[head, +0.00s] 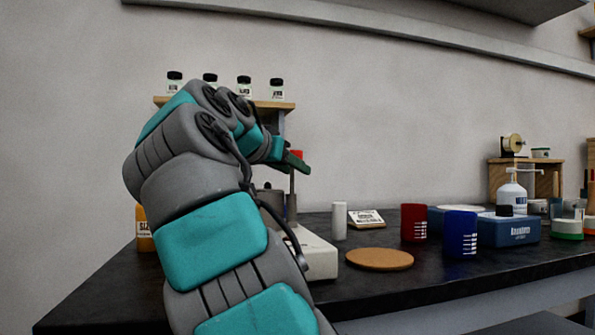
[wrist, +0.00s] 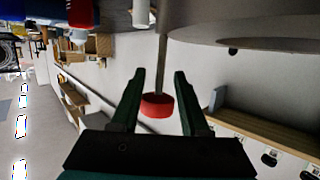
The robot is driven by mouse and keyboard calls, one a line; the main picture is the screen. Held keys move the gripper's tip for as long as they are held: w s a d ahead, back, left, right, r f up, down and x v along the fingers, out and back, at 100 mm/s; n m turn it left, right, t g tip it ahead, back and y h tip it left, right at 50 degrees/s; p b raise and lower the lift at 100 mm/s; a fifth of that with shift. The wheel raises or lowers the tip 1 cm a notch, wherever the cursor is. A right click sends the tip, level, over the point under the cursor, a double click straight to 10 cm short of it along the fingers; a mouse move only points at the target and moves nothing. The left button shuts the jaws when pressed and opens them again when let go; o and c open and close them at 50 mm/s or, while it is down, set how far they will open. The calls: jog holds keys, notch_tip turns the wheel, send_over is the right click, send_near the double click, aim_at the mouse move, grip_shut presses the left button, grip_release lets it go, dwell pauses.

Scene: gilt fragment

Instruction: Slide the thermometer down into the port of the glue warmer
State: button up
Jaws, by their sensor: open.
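The thermometer has a red cap (wrist: 157,106) and a thin grey stem (wrist: 162,62). In the head view the red cap (head: 297,154) shows just above my gripper (head: 299,164), and the stem (head: 292,184) runs upright down to a grey upright cylinder (head: 291,208) at the glue warmer (head: 318,250). In the wrist view my gripper (wrist: 160,73) is open, with one finger on each side of the cap and gaps visible. The stem's lower end meets the grey cylinder there; how deep it sits is hidden. My arm covers much of the warmer.
A white cylinder (head: 339,221), a cork disc (head: 379,259), a red beaker (head: 413,222) and a blue beaker (head: 460,233) stand to the right. A shelf (head: 285,106) with small jars is behind my arm. An orange bottle (head: 145,228) stands at left.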

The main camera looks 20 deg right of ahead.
jog(key=v, duration=0.4)
jog(key=shift+s+a, duration=0.2)
